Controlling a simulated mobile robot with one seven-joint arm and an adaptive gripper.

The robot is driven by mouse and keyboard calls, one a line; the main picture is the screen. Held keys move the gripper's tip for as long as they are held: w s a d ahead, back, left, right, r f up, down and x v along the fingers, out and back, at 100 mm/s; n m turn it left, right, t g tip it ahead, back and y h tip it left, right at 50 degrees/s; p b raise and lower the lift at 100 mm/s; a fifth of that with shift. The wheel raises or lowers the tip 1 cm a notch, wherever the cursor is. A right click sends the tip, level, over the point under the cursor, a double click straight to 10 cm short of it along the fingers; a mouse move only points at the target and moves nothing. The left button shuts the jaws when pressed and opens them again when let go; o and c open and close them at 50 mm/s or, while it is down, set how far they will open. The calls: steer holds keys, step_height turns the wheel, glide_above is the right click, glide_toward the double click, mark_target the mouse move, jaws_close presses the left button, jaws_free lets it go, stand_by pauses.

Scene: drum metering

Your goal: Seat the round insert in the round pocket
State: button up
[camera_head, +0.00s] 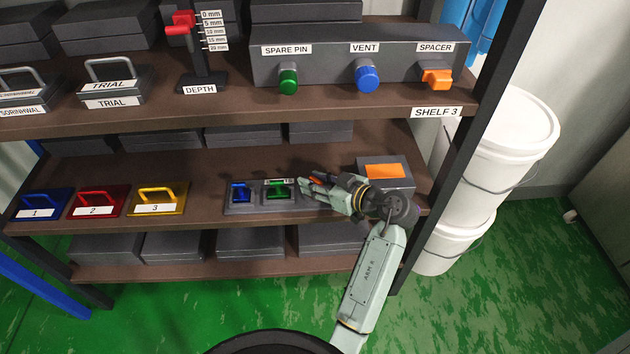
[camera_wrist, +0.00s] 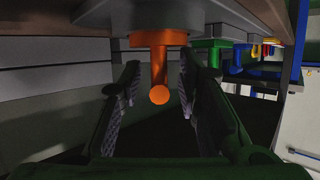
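An orange piece (camera_wrist: 160,40) with a round-looking collar and a stem ending in a ball shows in the wrist view, likely the round insert. Its collar meets a grey surface (camera_wrist: 105,15); I cannot tell how deep it sits. My gripper (camera_wrist: 158,97) is open, with one finger on each side of the stem and gaps between. In the head view, my gripper (camera_head: 308,188) is at the right end of a grey tray (camera_head: 240,208), and a bit of orange (camera_head: 317,181) shows by the fingers. The round pocket cannot be made out.
The tray also carries a blue piece (camera_head: 241,193) and a green piece (camera_head: 278,190). A grey box with an orange panel (camera_head: 385,171) stands behind my wrist. Numbered blue, red and yellow handled blocks (camera_head: 157,201) stand left. An upper shelf (camera_head: 300,106) overhangs.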

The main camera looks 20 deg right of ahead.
steer(key=shift+r, duration=0.1)
steer(key=b+v, duration=0.1)
steer(key=v, duration=1.1)
